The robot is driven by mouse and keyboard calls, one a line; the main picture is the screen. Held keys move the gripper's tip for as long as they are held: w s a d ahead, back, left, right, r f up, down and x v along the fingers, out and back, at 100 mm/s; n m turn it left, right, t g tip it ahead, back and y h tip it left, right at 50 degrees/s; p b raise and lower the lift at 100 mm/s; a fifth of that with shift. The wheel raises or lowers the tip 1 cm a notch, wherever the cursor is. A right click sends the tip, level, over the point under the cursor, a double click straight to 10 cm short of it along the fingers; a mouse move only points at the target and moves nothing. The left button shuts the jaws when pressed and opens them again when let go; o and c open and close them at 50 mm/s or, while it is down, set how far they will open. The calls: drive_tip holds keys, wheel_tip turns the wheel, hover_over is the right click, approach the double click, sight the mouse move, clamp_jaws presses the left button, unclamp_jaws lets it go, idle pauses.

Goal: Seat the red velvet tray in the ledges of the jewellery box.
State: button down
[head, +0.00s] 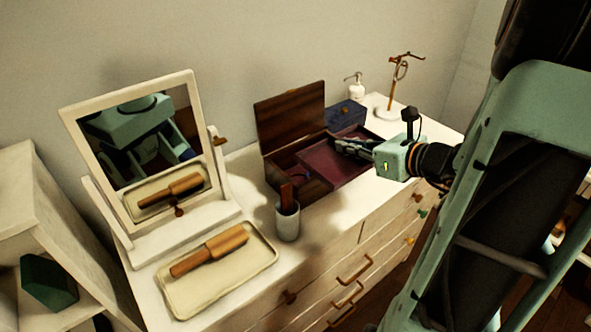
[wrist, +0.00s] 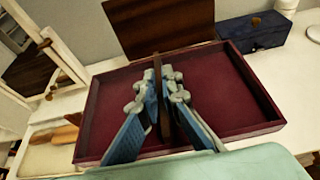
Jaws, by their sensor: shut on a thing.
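The red velvet tray (head: 325,168) is over the right part of the open jewellery box (head: 273,174), offset to the right. Part of the box's inside shows to the tray's left. My gripper (head: 343,147) is shut on the divider, fingers on either side, as the wrist view shows (wrist: 158,90). The box lid (head: 290,115) stands open behind. The ledges and the tray's underside are hidden, so I cannot tell whether they touch.
A blue box (head: 346,114), a soap dispenser (head: 356,88) and a jewellery stand (head: 391,103) are behind on the white dresser (head: 330,225). A cup (head: 287,222) stands close in front of the jewellery box. A mirror (head: 135,145) and a cream tray (head: 205,290) are left.

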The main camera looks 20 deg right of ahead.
sight(325, 140)
drive_tip(key=shift+a, duration=0.7)
drive_tip(key=shift+w+a+f, duration=0.1)
drive_tip(key=shift+w+a, duration=0.05)
drive_tip(key=shift+w, duration=0.15)
drive_tip(key=w+f, duration=0.1)
drive_tip(key=w, duration=0.1)
drive_tip(key=w+f, duration=0.1)
drive_tip(key=w, duration=0.1)
drive_tip(key=w+a+f, duration=0.1)
drive_tip(key=w, duration=0.2)
drive_tip(key=shift+w+f, duration=0.1)
drive_tip(key=shift+w+a+f, duration=0.15)
drive_tip(key=shift+w+f, duration=0.85)
drive_tip(key=shift+f, duration=0.55)
drive_tip(key=shift+w+a+f, duration=0.1)
drive_tip(key=shift+w+f, duration=0.85)
drive_tip(key=shift+f, duration=0.65)
drive_tip(key=shift+w+a+f, duration=0.15)
drive_tip(key=shift+w+f, duration=0.85)
drive_tip(key=shift+f, duration=0.55)
drive_tip(key=shift+f+b, duration=0.2)
drive_tip(key=shift+b, duration=0.25)
drive_tip(key=c, duration=2.1)
unclamp_jaws()
